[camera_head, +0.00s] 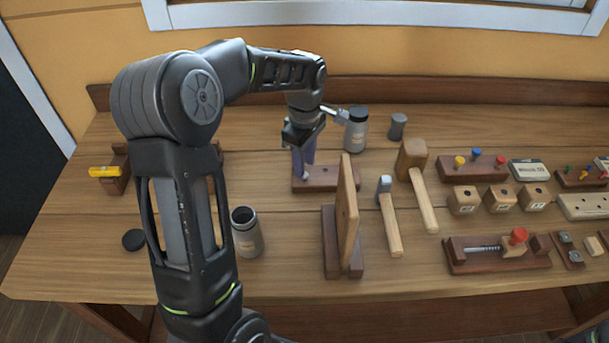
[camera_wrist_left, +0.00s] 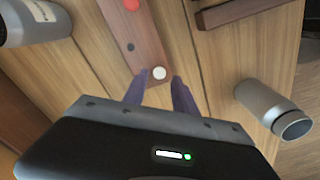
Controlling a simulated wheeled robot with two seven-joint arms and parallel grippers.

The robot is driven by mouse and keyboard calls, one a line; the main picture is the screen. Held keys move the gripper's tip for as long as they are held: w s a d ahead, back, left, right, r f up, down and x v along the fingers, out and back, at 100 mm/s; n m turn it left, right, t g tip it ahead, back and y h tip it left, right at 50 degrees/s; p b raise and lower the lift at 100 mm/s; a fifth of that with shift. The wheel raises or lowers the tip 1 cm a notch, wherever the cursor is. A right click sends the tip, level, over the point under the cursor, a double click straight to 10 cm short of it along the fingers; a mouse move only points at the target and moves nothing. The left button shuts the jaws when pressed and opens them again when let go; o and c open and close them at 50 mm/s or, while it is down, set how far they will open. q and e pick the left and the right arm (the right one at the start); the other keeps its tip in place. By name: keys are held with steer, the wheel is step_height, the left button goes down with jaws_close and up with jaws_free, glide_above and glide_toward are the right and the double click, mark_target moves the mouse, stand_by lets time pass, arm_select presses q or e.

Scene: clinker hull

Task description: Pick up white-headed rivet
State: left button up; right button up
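The white-headed rivet (camera_wrist_left: 159,73) shows in the left wrist view as a round white head at the near end of a dark wooden block (camera_wrist_left: 146,45). The block also shows in the head view (camera_head: 335,180), on the bench behind the upright wooden board. My left gripper (camera_wrist_left: 160,84) is open, its two purple fingers either side of the rivet's head, with a visible gap on each side. In the head view the left gripper (camera_head: 303,168) points down over the block's left end, and its fingers largely hide the rivet. My right gripper is not in view.
A red-headed piece (camera_wrist_left: 131,4) sits further along the block. An open grey canister (camera_head: 247,232) stands front left, a dark-lidded one (camera_head: 356,130) behind. The bench's front left is mostly clear.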

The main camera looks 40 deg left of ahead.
mark_target(304, 179)
arm_select(q)
steer(key=shift+f+p, duration=0.45)
steer(key=shift+f, duration=1.55)
jaws_close()
